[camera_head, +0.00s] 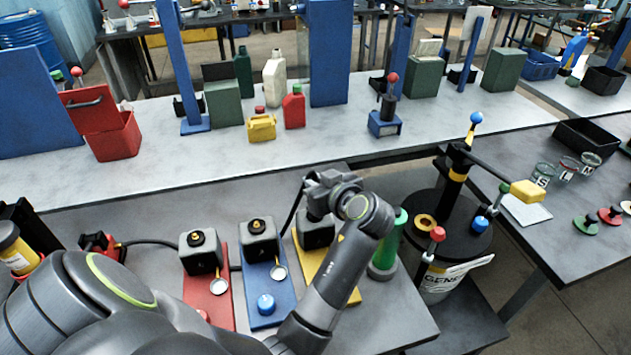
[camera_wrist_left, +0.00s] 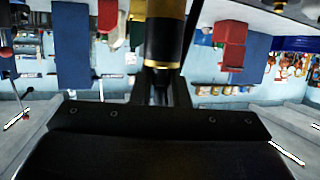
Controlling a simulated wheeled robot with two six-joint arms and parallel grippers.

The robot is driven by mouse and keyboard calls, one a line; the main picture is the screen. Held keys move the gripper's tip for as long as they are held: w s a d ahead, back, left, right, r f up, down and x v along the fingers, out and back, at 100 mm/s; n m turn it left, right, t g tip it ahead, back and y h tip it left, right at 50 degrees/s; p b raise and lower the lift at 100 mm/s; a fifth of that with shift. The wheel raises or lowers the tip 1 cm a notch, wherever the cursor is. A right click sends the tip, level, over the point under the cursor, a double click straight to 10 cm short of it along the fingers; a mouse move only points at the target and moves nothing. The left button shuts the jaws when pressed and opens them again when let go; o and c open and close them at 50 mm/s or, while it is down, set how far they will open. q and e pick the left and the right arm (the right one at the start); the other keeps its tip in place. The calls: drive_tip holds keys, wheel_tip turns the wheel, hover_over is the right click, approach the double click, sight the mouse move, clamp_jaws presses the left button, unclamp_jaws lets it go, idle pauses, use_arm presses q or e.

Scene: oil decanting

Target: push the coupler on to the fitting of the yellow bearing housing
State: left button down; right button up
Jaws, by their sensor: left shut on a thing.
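The yellow bearing housing's yellow base plate (camera_head: 335,285) lies third in the row, with its grey block (camera_head: 314,235) at the far end. My left gripper (camera_head: 318,205) is over this block and hides its top and fitting. In the left wrist view the gripper (camera_wrist_left: 163,85) is shut on the coupler (camera_wrist_left: 163,40), a dark cylinder with brass-coloured bands. A black hose (camera_head: 293,210) rises to the gripper. Whether the coupler touches the fitting cannot be seen. My right gripper is not in view.
The red housing (camera_head: 207,290) and blue housing (camera_head: 265,295) stand to the left, with black and brass fittings on top. A green bottle (camera_head: 386,250) stands close on the right. A drum with a black lid (camera_head: 425,215) is farther right.

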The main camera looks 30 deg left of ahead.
use_arm(q)
drive_tip(key=shift+f, duration=0.2)
idle(0.6)
drive_tip(key=shift+f+b, duration=0.85)
drive_tip(key=c, duration=1.3)
unclamp_jaws()
drive_tip(key=shift+r, duration=0.1)
